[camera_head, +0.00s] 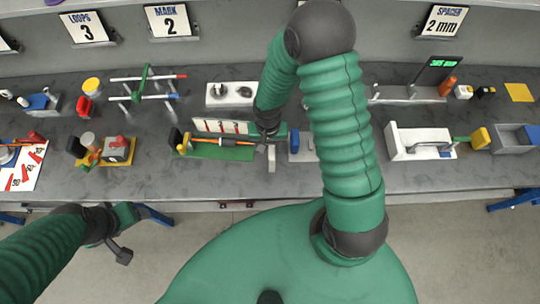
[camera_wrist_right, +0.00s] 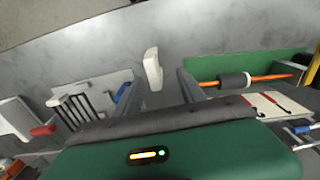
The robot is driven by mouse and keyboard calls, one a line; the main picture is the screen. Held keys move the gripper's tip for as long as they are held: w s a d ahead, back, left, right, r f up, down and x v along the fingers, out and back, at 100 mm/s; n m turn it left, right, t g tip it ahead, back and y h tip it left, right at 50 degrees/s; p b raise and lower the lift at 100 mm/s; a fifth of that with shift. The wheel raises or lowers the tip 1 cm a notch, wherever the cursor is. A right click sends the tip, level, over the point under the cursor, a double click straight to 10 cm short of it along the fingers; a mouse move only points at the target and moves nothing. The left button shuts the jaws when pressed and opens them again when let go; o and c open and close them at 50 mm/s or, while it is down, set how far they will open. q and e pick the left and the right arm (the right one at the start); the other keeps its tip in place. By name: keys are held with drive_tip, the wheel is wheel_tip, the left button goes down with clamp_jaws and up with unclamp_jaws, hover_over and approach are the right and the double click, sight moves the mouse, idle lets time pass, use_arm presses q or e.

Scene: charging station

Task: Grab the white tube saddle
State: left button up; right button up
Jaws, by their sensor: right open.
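A small white upright piece, which looks like the white tube saddle (camera_wrist_right: 152,68), stands on the grey bench in the right wrist view. It lies between and just beyond the two fingertips of my right gripper (camera_wrist_right: 158,82), which is open, and no grip on it shows. In the head view the white piece (camera_head: 271,159) shows just below my right gripper (camera_head: 268,143), near the bench's front edge. My left gripper (camera_head: 122,240) hangs in front of the bench at lower left, away from the piece; its jaw opening is unclear.
A green fixture (camera_head: 217,153) with an orange rod and dark collar stands left of my right gripper. A light slotted block (camera_wrist_right: 72,100) with a blue part stands on the other side. A white tray (camera_head: 400,152) lies farther right. Bare bench (camera_head: 345,182) runs along the front.

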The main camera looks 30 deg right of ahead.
sight(272, 152)
drive_tip(key=f, duration=0.1)
drive_tip(key=d+f, duration=0.1)
drive_tip(key=f, duration=0.1)
drive_tip(key=s+f+p, duration=0.1)
drive_tip(key=shift+d+f, duration=0.15)
drive_tip(key=shift+f, duration=0.2)
drive_tip(key=shift+w+f, duration=0.1)
drive_tip(key=shift+f, duration=0.1)
drive_tip(key=shift+w, duration=0.15)
drive_tip(key=shift+c, duration=0.2)
drive_tip(key=shift+c, duration=1.3)
drive_tip(key=shift+a, duration=0.2)
drive_tip(key=c, duration=0.5)
drive_tip(key=shift+d, duration=0.1)
clamp_jaws()
